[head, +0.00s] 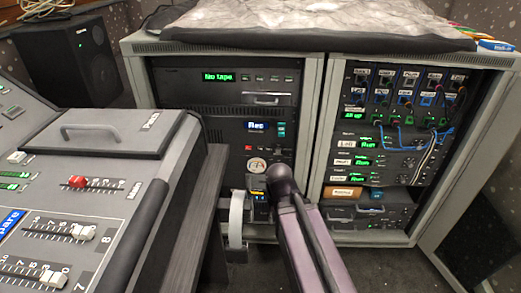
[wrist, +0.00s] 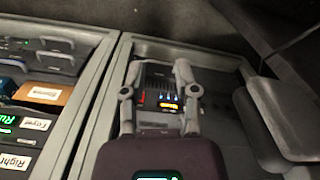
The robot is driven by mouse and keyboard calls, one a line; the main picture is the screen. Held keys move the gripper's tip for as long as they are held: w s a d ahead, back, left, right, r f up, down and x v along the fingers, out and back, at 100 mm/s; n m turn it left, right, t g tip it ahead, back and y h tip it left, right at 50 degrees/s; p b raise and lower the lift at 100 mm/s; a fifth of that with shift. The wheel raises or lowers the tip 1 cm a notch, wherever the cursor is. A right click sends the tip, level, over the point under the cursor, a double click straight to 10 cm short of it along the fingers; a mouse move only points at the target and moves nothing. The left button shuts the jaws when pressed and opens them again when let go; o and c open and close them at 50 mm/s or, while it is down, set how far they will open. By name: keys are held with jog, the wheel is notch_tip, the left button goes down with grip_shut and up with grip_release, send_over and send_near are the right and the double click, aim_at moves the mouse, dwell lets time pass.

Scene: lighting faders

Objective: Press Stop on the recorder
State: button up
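The recorder appears to be the unit with the lit blue-white "Rec" display (head: 257,125) in the left rack bay, in the head view. It has a red button and lit green keys beside it. No Stop label is readable. My gripper (head: 258,187) is low in front of that bay, below the display, at the end of my arm. A small dark panel with red, blue and amber lights (wrist: 160,100) shows between the fingers. Contact cannot be told.
A "No tape" unit (head: 219,77) sits above the recorder. The right bay holds patch cables (head: 405,135) and "Run" displays. A mixing desk (head: 110,185) with faders fills the left. A pale loop (head: 237,220) hangs beside my gripper. A dark speaker (head: 85,60) stands at the back left.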

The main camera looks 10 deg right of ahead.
grip_shut()
dwell(1.0)
